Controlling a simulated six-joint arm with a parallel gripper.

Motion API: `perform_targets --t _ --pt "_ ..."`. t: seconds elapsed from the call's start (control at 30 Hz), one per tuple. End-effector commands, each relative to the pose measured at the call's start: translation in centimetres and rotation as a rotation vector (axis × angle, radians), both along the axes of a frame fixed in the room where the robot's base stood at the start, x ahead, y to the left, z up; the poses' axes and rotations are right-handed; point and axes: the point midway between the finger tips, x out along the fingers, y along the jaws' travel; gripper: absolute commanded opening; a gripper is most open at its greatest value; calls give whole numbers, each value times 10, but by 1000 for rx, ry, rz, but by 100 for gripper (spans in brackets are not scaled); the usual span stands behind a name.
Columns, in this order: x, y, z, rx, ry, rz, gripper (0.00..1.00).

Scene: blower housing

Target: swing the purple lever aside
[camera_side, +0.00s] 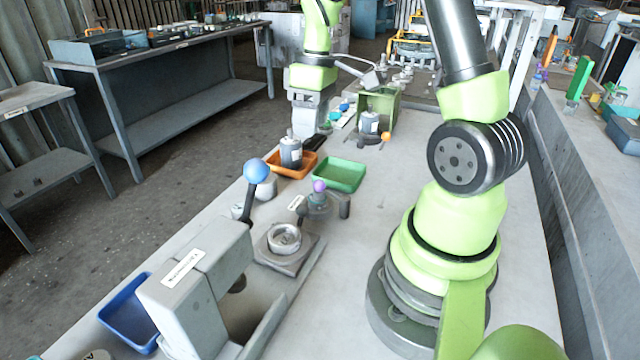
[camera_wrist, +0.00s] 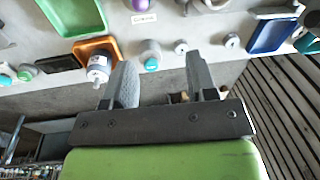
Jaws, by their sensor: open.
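The purple lever's ball knob (camera_side: 319,186) sits on top of a round grey fixture (camera_side: 322,205) in the middle of the bench. In the wrist view the purple knob (camera_wrist: 140,4) shows only at the top edge, cut off by the frame. My gripper (camera_side: 305,118) is farther back than the lever, near the orange tray. In the wrist view its two grey fingers (camera_wrist: 161,65) are spread apart with nothing between them, well away from the purple knob. The lever's arm is too small to make out clearly.
A green tray (camera_side: 341,173) stands right behind the lever. An orange tray (camera_side: 281,165) with a bottle (camera_side: 290,151) is left of it. A blue-knobbed lever (camera_side: 256,171) rises at front left, beside a grey press (camera_side: 195,290) and a round cup (camera_side: 284,238). The bench right of the lever is clear.

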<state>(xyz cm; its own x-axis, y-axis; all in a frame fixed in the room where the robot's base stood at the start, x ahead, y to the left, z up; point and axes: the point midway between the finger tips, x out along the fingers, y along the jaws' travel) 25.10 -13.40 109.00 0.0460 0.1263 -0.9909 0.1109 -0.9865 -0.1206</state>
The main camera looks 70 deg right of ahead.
Motion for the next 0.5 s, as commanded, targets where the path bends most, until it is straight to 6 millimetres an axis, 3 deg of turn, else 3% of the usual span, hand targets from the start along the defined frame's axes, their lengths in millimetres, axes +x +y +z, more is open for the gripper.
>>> perform_targets --t 0.1,0.2,0.37,0.5 --pt "-4 -20 -29 37 49 49 52" --pt "-7 -28 -42 56 65 79 52" --pt "-8 -29 -54 65 72 95 52" --pt "-10 -24 -76 67 76 97 52"
